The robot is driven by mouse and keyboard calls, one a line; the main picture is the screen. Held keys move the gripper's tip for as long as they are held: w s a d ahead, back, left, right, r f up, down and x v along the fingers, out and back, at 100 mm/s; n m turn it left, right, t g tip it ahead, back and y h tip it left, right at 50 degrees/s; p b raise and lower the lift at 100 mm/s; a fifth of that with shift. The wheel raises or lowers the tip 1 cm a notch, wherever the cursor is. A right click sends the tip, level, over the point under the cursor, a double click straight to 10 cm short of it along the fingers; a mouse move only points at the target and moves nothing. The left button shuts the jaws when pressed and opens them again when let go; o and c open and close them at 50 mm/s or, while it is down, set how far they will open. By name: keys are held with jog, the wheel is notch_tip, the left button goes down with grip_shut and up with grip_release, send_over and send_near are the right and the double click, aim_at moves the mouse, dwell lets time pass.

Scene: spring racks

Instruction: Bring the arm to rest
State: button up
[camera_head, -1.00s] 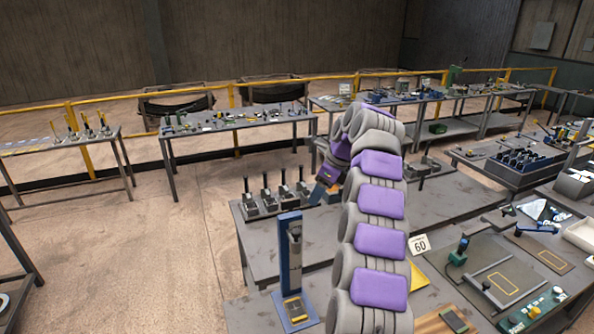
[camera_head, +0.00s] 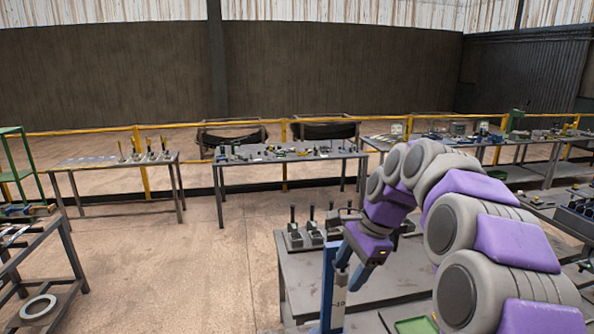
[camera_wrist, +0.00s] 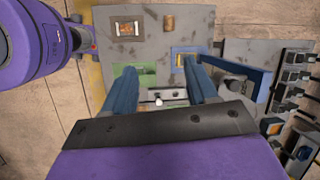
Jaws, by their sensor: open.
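My arm, grey with purple panels, rises from the lower right in the head view and arches over to the left. My gripper (camera_head: 351,268) hangs at its end with blue fingers pointing down, close to a blue upright stand (camera_head: 327,288) on the near table. In the wrist view my gripper (camera_wrist: 163,92) has its two blue fingers well apart, with nothing held between them. The blue stand (camera_wrist: 240,72) shows right of the fingers there. Whether the fingers touch anything cannot be told.
The near grey table (camera_head: 385,270) carries several black-handled clamps (camera_head: 313,235). A table of small parts (camera_head: 285,157) stands behind, before a yellow rail (camera_head: 137,160). A dark table (camera_head: 45,252) with a ring (camera_head: 38,307) is at left. Floor between them is bare.

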jog(key=s+d+f+n+h+b, duration=0.1)
jog(key=s+f+n+b, duration=0.2)
jog(key=s+f, duration=0.4)
jog(key=s+d+f+n+g+h+b, duration=0.1)
jog(key=s+f+n+b, duration=0.2)
jog(key=s, duration=1.4)
jog(key=s+f+n+g+h+b, duration=0.1)
jog(key=s+f+n+b, duration=0.3)
jog(key=s+f+n, duration=0.3)
jog(key=s+f, duration=0.5)
jog(key=s, duration=0.1)
jog(key=shift+d+f+n+h, duration=0.4)
